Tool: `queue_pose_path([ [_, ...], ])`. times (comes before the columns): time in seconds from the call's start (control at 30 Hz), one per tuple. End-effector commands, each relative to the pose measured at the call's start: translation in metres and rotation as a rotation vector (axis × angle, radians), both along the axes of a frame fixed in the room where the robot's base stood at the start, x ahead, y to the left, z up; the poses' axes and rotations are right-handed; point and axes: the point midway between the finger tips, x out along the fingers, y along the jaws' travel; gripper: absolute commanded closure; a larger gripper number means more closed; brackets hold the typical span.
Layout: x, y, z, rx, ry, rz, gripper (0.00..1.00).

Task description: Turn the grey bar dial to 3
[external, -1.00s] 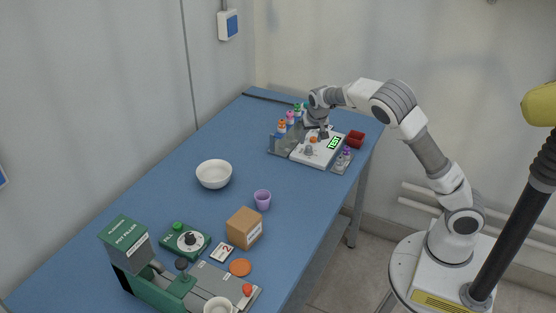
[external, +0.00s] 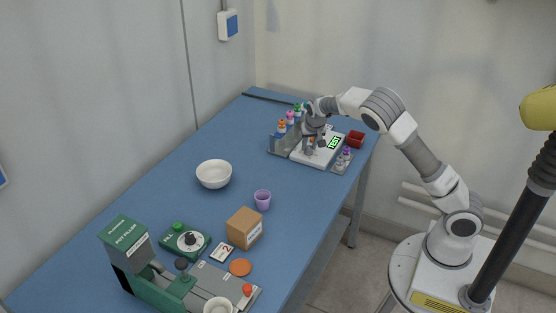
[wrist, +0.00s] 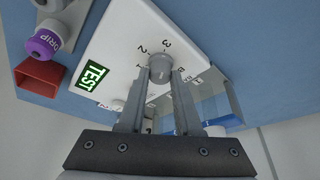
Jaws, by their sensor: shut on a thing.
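The marks 1, 2 and 3 are printed around one side of the dial. My gripper (wrist: 160,80) is shut on the dial, with one finger on each side. Which mark the dial points to is hard to tell. In the external view the white unit (external: 325,155) is at the far end of the blue table, and my gripper (external: 310,148) reaches down onto it.
Coloured bottles (external: 290,118) stand in a rack behind. A white bowl (external: 214,173) and cardboard box (external: 244,227) are well clear.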

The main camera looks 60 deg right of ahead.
Motion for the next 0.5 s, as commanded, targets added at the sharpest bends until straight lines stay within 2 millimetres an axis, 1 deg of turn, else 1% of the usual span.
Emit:
queue_pose_path([
  [0.27,-0.0003,-0.0003,-0.0003,0.001,0.000,0.007,1.00],
  [0.5,-0.0007,-0.0007,-0.0004,0.001,-0.001,0.085,1.00],
])
